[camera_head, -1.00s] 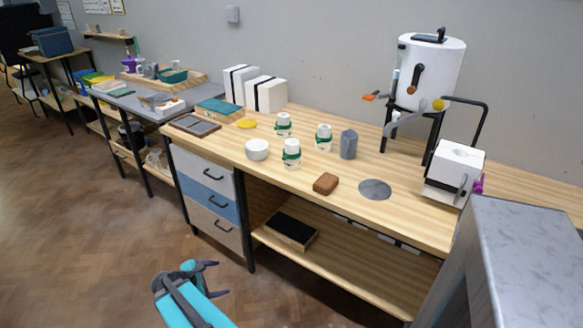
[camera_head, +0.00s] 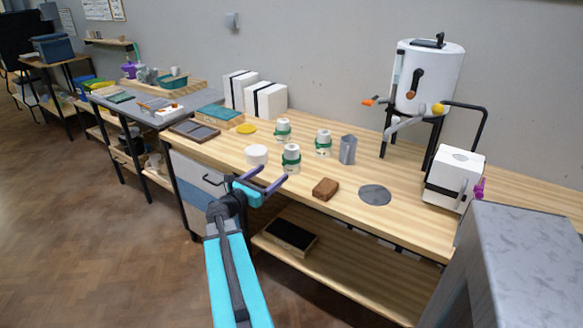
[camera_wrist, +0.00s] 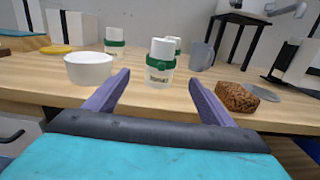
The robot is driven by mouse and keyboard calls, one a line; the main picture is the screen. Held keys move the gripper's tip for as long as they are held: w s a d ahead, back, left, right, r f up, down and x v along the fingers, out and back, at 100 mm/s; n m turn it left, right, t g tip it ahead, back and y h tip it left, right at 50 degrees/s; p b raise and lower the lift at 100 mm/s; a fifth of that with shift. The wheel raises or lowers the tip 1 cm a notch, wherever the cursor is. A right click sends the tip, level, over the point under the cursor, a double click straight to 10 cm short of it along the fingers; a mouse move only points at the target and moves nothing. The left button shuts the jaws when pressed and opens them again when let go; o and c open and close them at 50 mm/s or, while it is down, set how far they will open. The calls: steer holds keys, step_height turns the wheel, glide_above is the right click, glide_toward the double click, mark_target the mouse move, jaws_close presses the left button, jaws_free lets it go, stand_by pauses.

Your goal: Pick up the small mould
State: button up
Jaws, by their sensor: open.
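Several white blocks with black bands look like moulds; I cannot tell which one is the small mould. Two, a taller block (camera_head: 235,90) and a lower block (camera_head: 262,101), stand side by side against the wall at the back of the bench. Another white block (camera_head: 455,174) with a hole in its top stands at the right, beside the tank. My gripper (camera_head: 272,174) is open and empty at the bench's front edge, well apart from all of them. In the wrist view its fingers (camera_wrist: 160,80) point towards a white jar with a green band (camera_wrist: 160,66).
On the wooden bench (camera_head: 410,212) are a white bowl (camera_head: 256,154), several green-banded jars, a grey jug (camera_head: 347,150), a brown sponge (camera_head: 325,189) and a grey disc (camera_head: 375,195). A white tank (camera_head: 430,75) stands on legs. A grey block (camera_head: 525,245) fills the lower right.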

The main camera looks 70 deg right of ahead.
mark_target(282, 165)
steer(key=p+x, duration=0.1)
steer(key=x, duration=0.7)
steer(key=shift+s+d, duration=0.1)
steer(key=shift+d, duration=0.15)
steer(key=shift+d, duration=0.15)
stand_by(0.4)
steer(key=shift+p+x, duration=0.5)
steer(key=shift+x, duration=1.95)
steer(key=shift+s, duration=0.15)
steer(key=c, duration=1.2)
steer(key=shift+c, duration=0.2)
